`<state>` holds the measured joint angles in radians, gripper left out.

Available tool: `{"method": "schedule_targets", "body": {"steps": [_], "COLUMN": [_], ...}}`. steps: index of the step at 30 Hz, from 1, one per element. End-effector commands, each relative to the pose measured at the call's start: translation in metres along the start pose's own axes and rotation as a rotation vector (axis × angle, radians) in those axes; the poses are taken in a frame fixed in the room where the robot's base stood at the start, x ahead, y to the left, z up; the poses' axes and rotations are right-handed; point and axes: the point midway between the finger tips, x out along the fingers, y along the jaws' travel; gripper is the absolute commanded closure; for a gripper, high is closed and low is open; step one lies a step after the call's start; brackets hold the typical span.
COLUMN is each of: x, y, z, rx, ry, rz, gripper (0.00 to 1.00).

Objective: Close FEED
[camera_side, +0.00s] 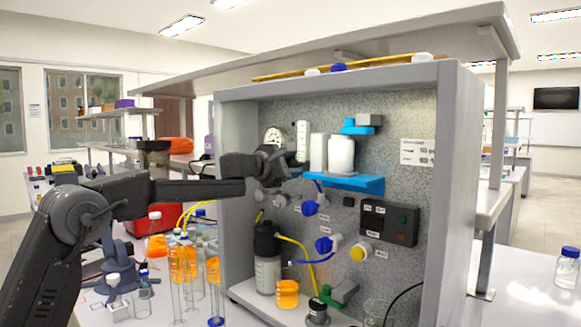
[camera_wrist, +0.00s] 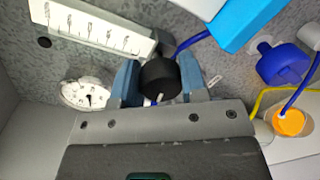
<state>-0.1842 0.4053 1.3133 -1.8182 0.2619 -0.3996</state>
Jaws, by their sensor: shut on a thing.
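A round black knob (camera_wrist: 160,76) with a white mark on its lower edge sits between the two blue-grey fingers of my gripper (camera_wrist: 158,84) in the wrist view. The fingers are shut on its sides. A blue tube rises to the right from beside the knob. A small label beside the right finger is too small to read, so I cannot confirm that it says FEED. In the side view my gripper (camera_side: 272,165) reaches in front of the rig's grey panel (camera_side: 400,115) at its left part. The knob is hidden there behind the gripper.
A white scale (camera_wrist: 92,28) and a round gauge (camera_wrist: 85,94) lie close left of the fingers. A blue shelf (camera_side: 345,183) with white cartridges stands right of my gripper. Blue fittings (camera_side: 323,244) and a black bottle top (camera_side: 266,240) are below. Glassware with orange liquid (camera_side: 183,262) stands in front.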

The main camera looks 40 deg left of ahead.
Motion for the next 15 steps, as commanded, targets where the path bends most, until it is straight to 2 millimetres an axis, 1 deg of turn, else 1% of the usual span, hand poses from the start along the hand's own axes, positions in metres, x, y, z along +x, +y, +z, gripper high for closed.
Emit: {"method": "schedule_targets", "body": {"steps": [15], "x": [0.0005], "y": [-0.0028], "z": [0.0019], "rx": [0.489], "ry": [0.047], "rz": [-0.006], "gripper": [0.84]}}
